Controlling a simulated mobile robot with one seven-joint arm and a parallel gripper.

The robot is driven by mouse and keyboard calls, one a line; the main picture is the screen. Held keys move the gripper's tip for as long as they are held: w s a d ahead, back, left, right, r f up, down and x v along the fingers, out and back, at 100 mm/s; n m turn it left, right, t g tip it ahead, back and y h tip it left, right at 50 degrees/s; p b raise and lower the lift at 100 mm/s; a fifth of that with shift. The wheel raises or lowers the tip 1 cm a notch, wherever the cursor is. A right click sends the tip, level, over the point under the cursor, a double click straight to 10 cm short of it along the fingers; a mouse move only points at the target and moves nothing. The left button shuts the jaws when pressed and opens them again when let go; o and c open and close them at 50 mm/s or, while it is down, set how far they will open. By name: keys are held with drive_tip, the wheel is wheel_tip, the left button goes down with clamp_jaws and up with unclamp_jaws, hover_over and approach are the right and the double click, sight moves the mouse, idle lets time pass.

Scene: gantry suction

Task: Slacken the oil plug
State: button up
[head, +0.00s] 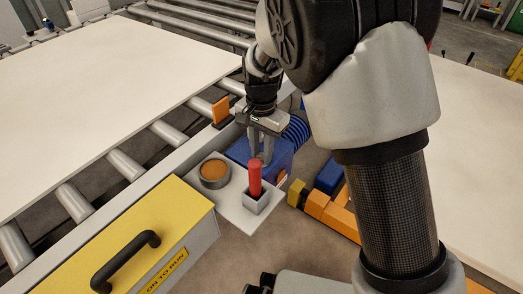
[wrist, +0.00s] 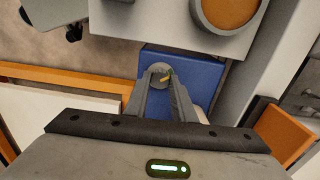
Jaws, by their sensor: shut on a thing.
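The oil plug (wrist: 159,72) is a small grey round cap with a yellow mark, on top of a blue housing (wrist: 195,68). In the wrist view my gripper (wrist: 161,84) has its two fingers closing in on the plug, with the tips at its sides. In the head view my gripper (head: 259,155) points down over the blue pump body (head: 283,158), which has a ribbed end. The plug itself is hidden behind the fingers there. From these views I cannot tell whether the plug has turned.
A red-handled tool (head: 255,178) stands in a grey holder on a pale shelf (head: 235,213), close in front of my gripper. A grey cup with brown contents (head: 214,173) stands beside it. A yellow box with a black handle (head: 135,250) is at the lower left. Conveyor rollers (head: 126,165) run behind.

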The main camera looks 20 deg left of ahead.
sight(261, 155)
drive_tip(key=shift+r+n, duration=0.1)
drive_tip(key=shift+n, duration=0.2)
drive_tip(key=shift+n+p, duration=0.8)
drive_tip(key=shift+n, duration=0.1)
drive_tip(key=shift+n+p, duration=0.95)
drive_tip(key=shift+n, duration=1.35)
drive_tip(key=o, duration=1.1)
drive_tip(key=shift+c, duration=0.2)
wheel_tip(261, 155, up, 17)
drive_tip(key=p, duration=0.4)
drive_tip(key=shift+r, duration=0.15)
